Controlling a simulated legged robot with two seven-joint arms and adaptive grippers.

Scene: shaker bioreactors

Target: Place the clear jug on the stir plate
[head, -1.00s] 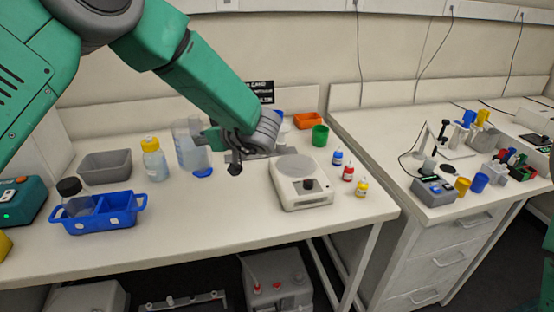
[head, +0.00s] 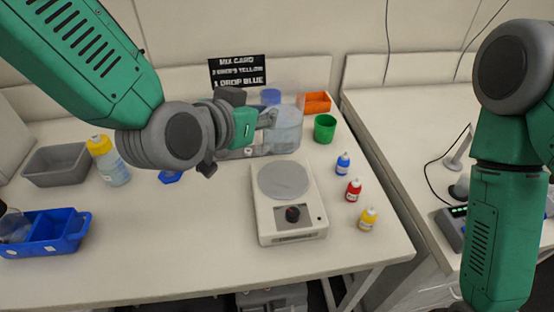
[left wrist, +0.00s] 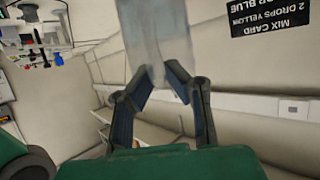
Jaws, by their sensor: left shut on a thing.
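The clear jug (head: 286,135) is behind the stir plate in the head view, near the green cup. My left gripper (head: 270,118) is shut on its left side. In the left wrist view the jug (left wrist: 157,35) shows as a pale see-through body between the fingertips (left wrist: 163,80). Its height above the table is hard to tell. The stir plate (head: 290,222) is a white box with a round grey top and a dark knob at its front. Its top is bare. My right arm shows at the right, but its gripper is out of view.
A green cup (head: 325,128) and an orange tray (head: 316,102) stand at the back right. Blue (head: 343,163), red (head: 353,190) and yellow (head: 367,219) dropper bottles stand right of the plate. A yellow-capped bottle (head: 113,168) is at left.

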